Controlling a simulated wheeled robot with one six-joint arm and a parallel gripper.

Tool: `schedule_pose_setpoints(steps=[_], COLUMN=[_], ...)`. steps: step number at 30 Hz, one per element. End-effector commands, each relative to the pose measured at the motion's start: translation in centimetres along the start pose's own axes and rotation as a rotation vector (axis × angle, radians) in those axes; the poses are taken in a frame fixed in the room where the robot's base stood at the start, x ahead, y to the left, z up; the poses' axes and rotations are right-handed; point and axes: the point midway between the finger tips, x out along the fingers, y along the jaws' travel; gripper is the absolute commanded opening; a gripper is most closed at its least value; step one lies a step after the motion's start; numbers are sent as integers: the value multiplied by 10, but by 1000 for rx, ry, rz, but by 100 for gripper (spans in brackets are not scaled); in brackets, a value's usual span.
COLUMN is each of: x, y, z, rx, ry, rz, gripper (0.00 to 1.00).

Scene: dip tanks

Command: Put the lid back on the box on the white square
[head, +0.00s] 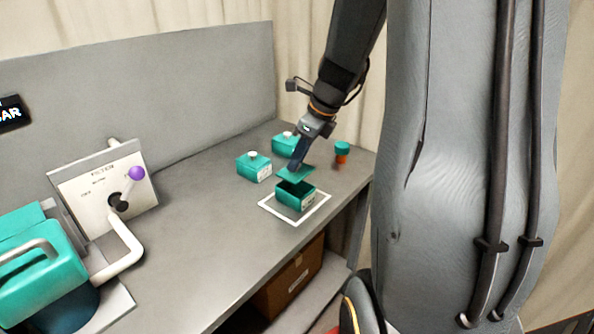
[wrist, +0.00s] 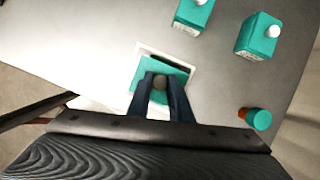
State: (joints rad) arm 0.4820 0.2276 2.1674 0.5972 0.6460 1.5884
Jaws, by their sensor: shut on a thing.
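A teal open box (head: 295,197) stands on the white square (head: 268,206) near the table's front edge in the head view; its dark inside shows. My gripper (head: 298,166) is above it, shut on the knob of a flat teal lid (head: 296,174). The lid is held a little above the box, apart from it at the near side. In the wrist view my gripper (wrist: 160,88) grips the round knob (wrist: 159,82) of the lid (wrist: 141,74). The lid covers most of the box there, and the white square (wrist: 187,88) shows around it.
Two closed teal boxes with white knobs (head: 254,166) (head: 285,145) stand behind the square. An orange and teal small item (head: 341,152) stands to the right. A lever panel (head: 105,190) and teal machine (head: 40,270) are at left. The mid-table is clear.

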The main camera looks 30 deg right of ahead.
Motion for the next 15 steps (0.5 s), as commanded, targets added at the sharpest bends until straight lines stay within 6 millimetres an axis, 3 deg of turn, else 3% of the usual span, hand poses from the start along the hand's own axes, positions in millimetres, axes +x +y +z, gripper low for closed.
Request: schedule_pose_setpoints(steps=[9,15], x=[33,36], y=[2,1], z=[-13,-14], rx=[0,-2], ry=[2,0], rz=[4,0], gripper=[0,0])
